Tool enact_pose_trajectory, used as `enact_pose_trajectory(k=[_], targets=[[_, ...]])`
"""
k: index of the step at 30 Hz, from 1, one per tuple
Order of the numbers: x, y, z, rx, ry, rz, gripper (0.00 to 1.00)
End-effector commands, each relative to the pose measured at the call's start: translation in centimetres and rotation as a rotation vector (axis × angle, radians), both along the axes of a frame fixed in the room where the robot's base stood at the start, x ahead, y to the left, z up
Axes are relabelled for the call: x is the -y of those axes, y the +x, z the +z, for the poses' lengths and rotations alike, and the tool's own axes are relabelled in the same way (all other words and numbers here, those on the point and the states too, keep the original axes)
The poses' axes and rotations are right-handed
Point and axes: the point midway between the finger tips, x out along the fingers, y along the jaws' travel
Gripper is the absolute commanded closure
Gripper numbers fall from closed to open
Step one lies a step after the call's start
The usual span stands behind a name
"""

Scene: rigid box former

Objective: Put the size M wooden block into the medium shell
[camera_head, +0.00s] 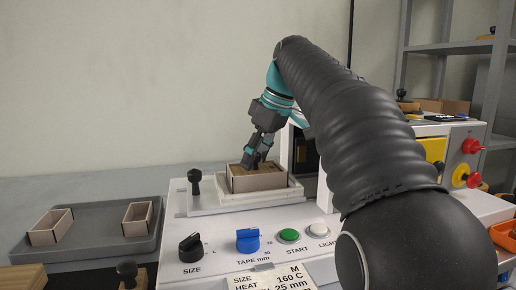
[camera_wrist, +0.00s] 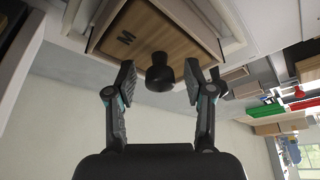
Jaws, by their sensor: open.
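The wooden block marked M (camera_wrist: 150,32) has a black knob (camera_wrist: 159,74) on top. It sits inside the open cardboard shell (camera_head: 258,183) on the machine's white platform, with the shell walls around it. How deep it sits is hard to tell. My gripper (camera_head: 256,154) is above the shell in the head view. In the wrist view, my gripper (camera_wrist: 160,84) is open, with one finger on each side of the knob and gaps between. The fingers hide the knob in the head view.
A grey tray (camera_head: 95,248) at the left holds two other shells (camera_head: 50,228). A black-knobbed lever (camera_head: 195,181) stands beside the platform. The front panel has a black size dial (camera_head: 191,247), a blue dial (camera_head: 248,240) and buttons. Another black knob (camera_head: 127,273) stands at lower left.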

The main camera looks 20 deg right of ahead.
Motion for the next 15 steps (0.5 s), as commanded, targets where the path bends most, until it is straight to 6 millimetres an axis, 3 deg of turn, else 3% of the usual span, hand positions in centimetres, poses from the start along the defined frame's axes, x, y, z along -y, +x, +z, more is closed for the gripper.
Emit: enact_pose_trajectory(k=[5, 15], targets=[[0.4, -0.3, 1.7, 0.002, 0.0, -0.002, 0.47], [2.3, -2.1, 7.9, 0.003, 0.0, -0.002, 0.47]])
